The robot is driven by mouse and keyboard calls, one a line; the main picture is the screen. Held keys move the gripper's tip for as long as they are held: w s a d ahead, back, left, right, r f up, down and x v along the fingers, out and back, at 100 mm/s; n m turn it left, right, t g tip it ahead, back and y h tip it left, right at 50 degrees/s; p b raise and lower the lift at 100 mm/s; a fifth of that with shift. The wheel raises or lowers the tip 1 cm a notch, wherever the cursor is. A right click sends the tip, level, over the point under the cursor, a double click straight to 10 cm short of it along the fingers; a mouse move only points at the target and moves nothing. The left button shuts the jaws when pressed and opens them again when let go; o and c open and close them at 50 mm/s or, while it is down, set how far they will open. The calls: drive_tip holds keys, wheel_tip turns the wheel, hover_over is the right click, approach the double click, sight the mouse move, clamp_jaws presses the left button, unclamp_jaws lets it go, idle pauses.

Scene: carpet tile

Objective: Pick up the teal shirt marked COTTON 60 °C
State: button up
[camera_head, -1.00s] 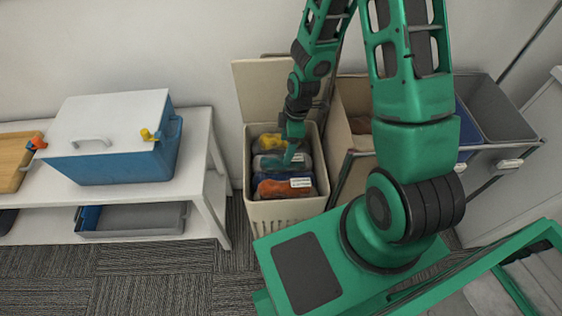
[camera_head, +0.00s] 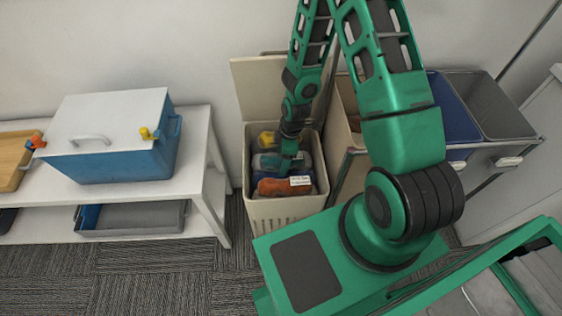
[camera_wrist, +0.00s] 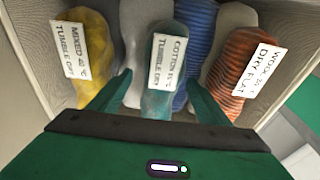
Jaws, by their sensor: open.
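The teal shirt (camera_wrist: 158,112) is rolled up in the beige hamper (camera_head: 288,207). It shows in the middle of the wrist view, with a white tag (camera_wrist: 168,62) that reads COTTON, a temperature too blurred to be sure of, and TUMBLE DRY. My gripper (camera_wrist: 160,78) is open above it, one finger on each side of the teal roll in the picture. I cannot tell whether the fingers touch it. In the head view my gripper (camera_head: 286,166) is inside the hamper, and the teal shirt cannot be told apart from it.
Around it lie a yellow shirt (camera_wrist: 92,35) tagged MIXED, a grey one (camera_wrist: 133,38), a blue striped one (camera_wrist: 196,55) and an orange one (camera_wrist: 226,75) tagged WOOL, DRY FLAT. The hamper walls are close. More bins (camera_head: 500,108) stand right, a white bench (camera_head: 196,160) left.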

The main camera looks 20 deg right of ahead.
drive_tip(key=shift+f, duration=0.1)
drive_tip(key=c, duration=1.2)
drive_tip(key=shift+c, duration=0.2)
